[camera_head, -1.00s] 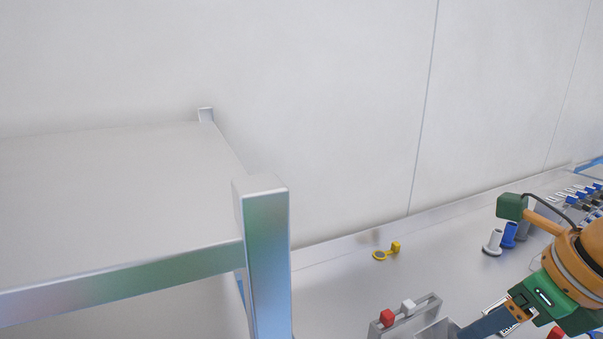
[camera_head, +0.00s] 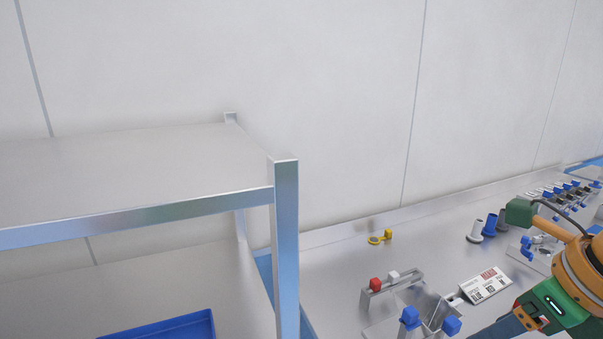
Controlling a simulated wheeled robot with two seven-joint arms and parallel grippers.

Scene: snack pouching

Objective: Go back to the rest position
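My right arm, orange and green, comes in at the lower right corner of the head view. The dark grey-blue part of my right gripper (camera_head: 500,329) is at the bottom edge, near a silver fixture (camera_head: 437,308) with blue knobs. Its fingertips are cut off or hidden, so I cannot tell whether it is open or shut, or whether it holds anything. My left arm and gripper are not in view.
A metal shelf rack (camera_head: 285,240) fills the left, with a blue tray (camera_head: 205,322) on its lower level. The bench (camera_head: 345,250) holds a clamp with red and white knobs (camera_head: 392,288), a white printed pouch (camera_head: 486,285), a yellow ring (camera_head: 376,240) and white and blue cylinders (camera_head: 489,226).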

